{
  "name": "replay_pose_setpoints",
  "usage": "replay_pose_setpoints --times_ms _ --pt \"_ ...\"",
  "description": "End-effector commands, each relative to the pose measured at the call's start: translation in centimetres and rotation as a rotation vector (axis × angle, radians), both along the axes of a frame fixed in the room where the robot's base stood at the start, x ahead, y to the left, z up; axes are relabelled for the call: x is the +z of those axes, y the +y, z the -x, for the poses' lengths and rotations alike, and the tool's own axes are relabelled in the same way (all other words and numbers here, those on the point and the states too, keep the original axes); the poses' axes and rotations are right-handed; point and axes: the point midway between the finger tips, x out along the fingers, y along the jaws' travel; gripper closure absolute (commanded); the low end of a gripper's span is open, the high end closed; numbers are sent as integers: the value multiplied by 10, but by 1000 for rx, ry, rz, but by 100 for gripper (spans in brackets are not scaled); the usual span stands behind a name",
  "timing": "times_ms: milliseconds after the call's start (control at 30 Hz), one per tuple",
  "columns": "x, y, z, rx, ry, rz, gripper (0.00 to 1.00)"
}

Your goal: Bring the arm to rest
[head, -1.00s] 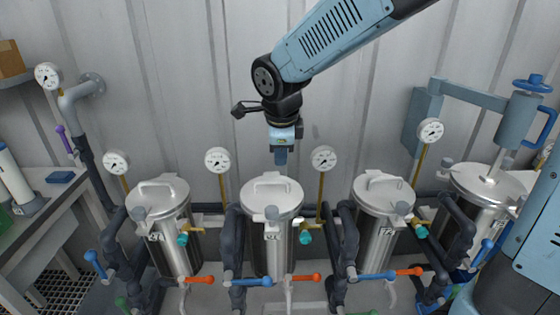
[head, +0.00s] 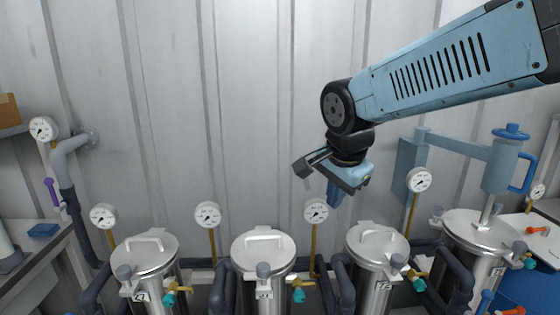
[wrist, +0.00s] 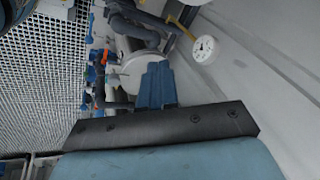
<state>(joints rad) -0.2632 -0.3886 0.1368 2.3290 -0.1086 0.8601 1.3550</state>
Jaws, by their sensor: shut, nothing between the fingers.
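My gripper (head: 335,196) hangs from the blue arm in the upper right of the head view. It is above and behind the gap between the middle vessel (head: 263,250) and the vessel to its right (head: 377,246), near the wall. Its blue fingers point down at a tilt and are closed together with nothing in them. In the wrist view the shut fingers (wrist: 156,86) are at the centre, with a vessel lid behind them. No vessel is touched by the gripper.
Lidded steel vessels stand in a row along the bottom, with pressure gauges (head: 316,210) on thin stems between them. A blue lifting arm (head: 455,143) stands over the far right vessel (head: 478,232). A bench (head: 30,256) is at the left. The wall above the vessels at left and middle is clear.

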Motion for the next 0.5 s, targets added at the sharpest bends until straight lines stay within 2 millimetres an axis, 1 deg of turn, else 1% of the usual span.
replay_pose_setpoints --times_ms 33,200,500 --pt "4 -13 6 46 -12 20 100" --pt "10 -49 25 239 -40 102 100" --pt "14 -100 66 578 -89 258 100"
